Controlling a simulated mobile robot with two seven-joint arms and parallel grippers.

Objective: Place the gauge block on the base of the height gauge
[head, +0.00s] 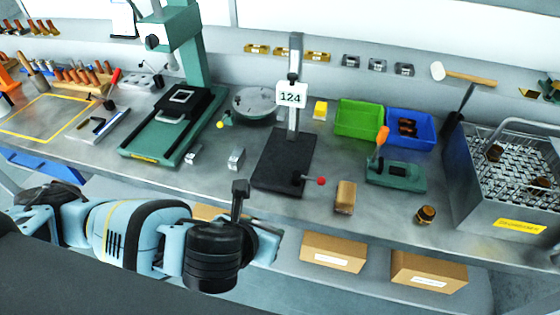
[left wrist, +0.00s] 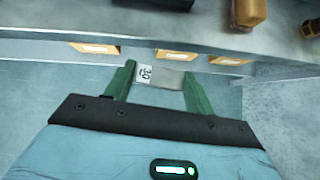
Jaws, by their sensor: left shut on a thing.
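The height gauge stands on the bench in the head view, with an upright post (head: 295,60), a 124 display (head: 291,95) and a flat black base (head: 278,165). The visible top of the base is bare apart from the post and a red-knobbed lever at its front right corner. In the left wrist view my left gripper (left wrist: 159,72) is shut on the gauge block (left wrist: 172,77), a grey metal block with a label reading 30. My left arm hangs in front of the bench edge in the head view; its fingers and the block are hidden there. My right gripper is not in view.
Small metal blocks (head: 236,158) lie left of the base. A green machine (head: 170,125) stands further left. A brown block (head: 345,197), a green press (head: 396,174) and a wire-basket tank (head: 500,205) are to the right. Cardboard boxes (head: 333,252) sit on the lower shelf.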

